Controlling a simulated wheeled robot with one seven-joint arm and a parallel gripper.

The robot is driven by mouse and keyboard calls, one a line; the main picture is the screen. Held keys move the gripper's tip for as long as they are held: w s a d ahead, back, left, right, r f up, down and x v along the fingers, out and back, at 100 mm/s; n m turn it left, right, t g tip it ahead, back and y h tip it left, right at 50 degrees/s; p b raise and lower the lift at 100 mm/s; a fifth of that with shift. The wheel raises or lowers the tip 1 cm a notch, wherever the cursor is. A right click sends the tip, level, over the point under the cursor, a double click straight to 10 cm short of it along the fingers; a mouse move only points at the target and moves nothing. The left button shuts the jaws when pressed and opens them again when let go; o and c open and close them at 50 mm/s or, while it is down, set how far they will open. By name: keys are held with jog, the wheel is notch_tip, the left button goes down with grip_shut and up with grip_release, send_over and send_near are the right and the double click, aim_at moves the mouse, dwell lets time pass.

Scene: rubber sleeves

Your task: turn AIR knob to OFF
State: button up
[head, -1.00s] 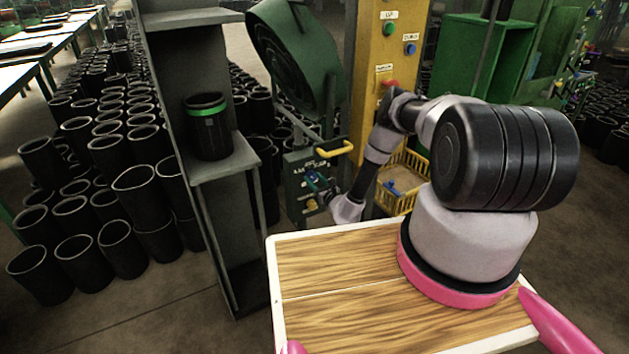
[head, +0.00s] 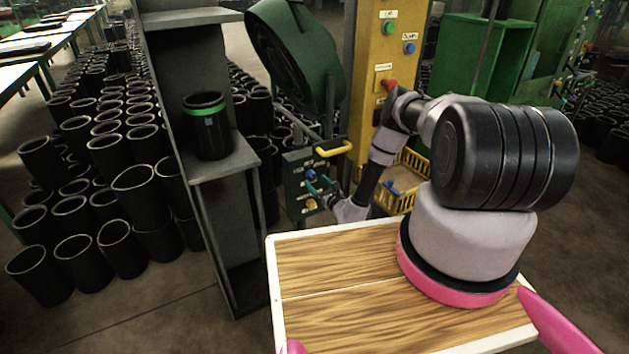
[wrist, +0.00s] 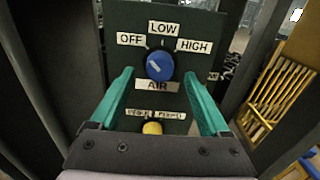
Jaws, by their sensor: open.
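The AIR knob (wrist: 159,66) is a round blue dial on a dark green panel (wrist: 120,21). OFF is labelled at its upper left, LOW above and HIGH at its upper right. The white mark on the knob slants toward the upper left, on the OFF side. My gripper (wrist: 162,85) has teal fingers, open, one on each side below the knob, and it looks apart from the knob. In the head view the blue knob (head: 310,174) shows small beside my gripper (head: 322,185) at the panel.
A yellow knob (wrist: 152,128) sits lower on the panel, between my fingers. A yellow handle (head: 334,148) sticks out at the panel's top. A yellow basket (head: 405,180) stands to the right, and a grey shelf (head: 225,165) with a black sleeve (head: 208,135) stands to the left.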

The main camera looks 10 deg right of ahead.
jog(key=v, duration=0.8)
jog(key=shift+s, duration=0.1)
